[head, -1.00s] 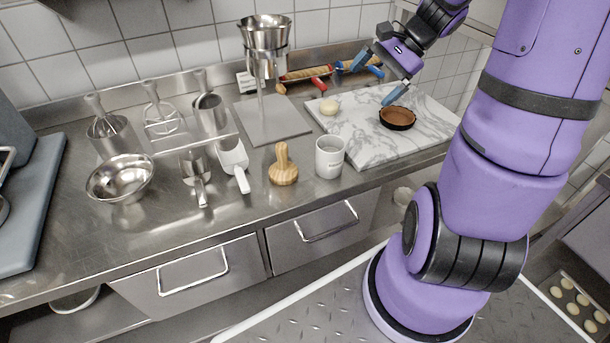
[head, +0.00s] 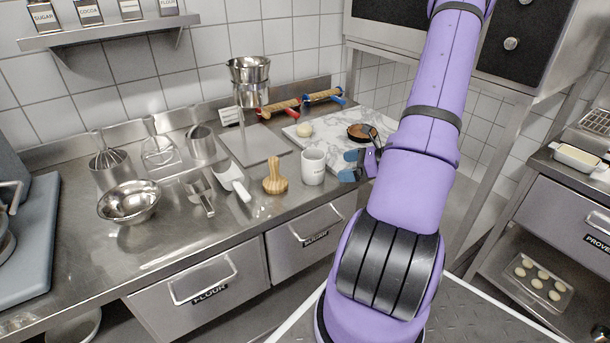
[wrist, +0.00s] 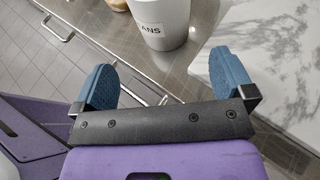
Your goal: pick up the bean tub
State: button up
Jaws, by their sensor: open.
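The bean tub (head: 313,167) is a white cylinder standing upright on the steel counter, left of the marble slab. In the wrist view the tub (wrist: 158,22) shows at the top, cut off by the frame edge, with a label ending in "ANS". My gripper (head: 349,165) is open and empty, just right of the tub in the head view. In the wrist view my gripper (wrist: 162,78) has its two blue fingers spread wide, with the tub beyond the gap between them and apart from both.
A wooden tool (head: 275,177) stands close left of the tub. The marble slab (head: 335,142) lies behind and right, bearing a brown dish (head: 360,131) and a dough ball (head: 304,130). A white scoop (head: 232,181) lies farther left. The counter's front edge is near.

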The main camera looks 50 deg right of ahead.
aim_at(317, 170)
jog(key=x, duration=0.4)
jog(key=shift+w+a+f, duration=0.15)
jog(key=shift+w, duration=0.1)
jog(key=shift+d+x, duration=0.15)
jog(key=shift+x, duration=1.3)
jog(key=shift+d+x, duration=0.1)
jog(key=shift+x, duration=1.35)
jog(key=shift+w+f, duration=0.1)
jog(key=c, duration=1.1)
